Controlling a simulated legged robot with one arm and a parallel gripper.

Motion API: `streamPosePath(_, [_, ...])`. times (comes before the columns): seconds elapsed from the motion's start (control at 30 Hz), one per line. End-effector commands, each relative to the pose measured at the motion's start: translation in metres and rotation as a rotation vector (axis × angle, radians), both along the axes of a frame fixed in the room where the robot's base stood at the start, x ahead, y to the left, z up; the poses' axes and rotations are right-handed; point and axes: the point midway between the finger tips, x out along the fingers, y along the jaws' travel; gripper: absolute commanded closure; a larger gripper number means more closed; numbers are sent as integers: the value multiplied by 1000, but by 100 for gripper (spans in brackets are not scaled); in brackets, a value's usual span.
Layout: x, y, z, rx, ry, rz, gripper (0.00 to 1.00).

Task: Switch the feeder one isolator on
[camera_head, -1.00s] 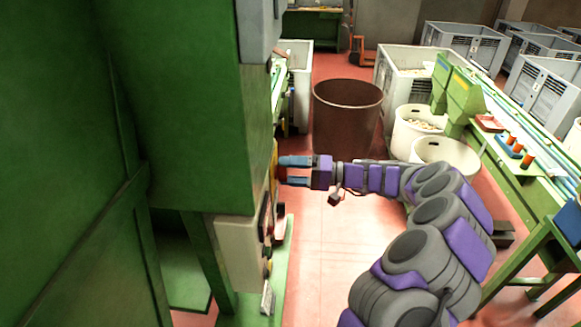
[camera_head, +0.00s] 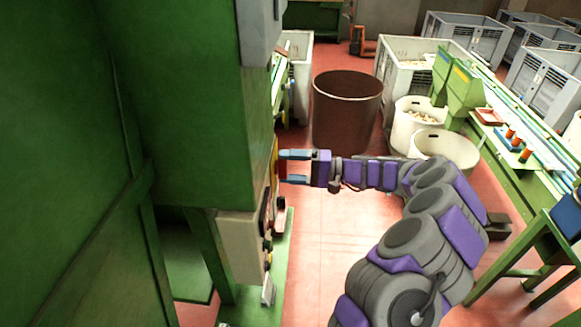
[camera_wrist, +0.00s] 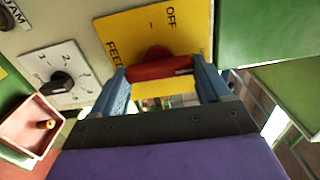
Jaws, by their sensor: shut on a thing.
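The feeder isolator is a red rotary handle (camera_wrist: 158,68) on a yellow plate (camera_wrist: 135,33) marked OFF and FEED, fixed to a pale panel. In the wrist view the handle lies crosswise, slightly tilted, between the two blue fingers of my gripper (camera_wrist: 163,85). My gripper is shut on it, one finger at each end. In the head view my gripper (camera_head: 292,167) reaches left to the side of the green machine, and the yellow plate (camera_head: 275,165) shows edge-on. The rest of the plate's lettering is partly hidden by the handle and fingers.
A black selector knob (camera_wrist: 60,84) on a white numbered dial is left of the yellow plate. A pink tray (camera_wrist: 30,128) juts out below it. A brown bin (camera_head: 346,110) stands beyond my arm; a green bench (camera_head: 520,170) is at right.

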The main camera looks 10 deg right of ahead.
Motion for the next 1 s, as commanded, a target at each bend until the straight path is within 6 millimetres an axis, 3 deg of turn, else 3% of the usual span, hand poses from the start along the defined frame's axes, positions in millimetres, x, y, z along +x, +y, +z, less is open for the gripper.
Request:
streamPosePath(0.03, [1,-1,-1,-1,1,-5,54])
streamPosePath(0.07, [1,-1,-1,-1,1,-5,22])
streamPosePath(0.3, [-1,-1,0,0,-1,-3,0])
streamPosePath(0.67, [-4,-10,0,0,-2,-3,0])
streamPosePath(1.0, [-24,-75,-1,-2,-3,-7,0])
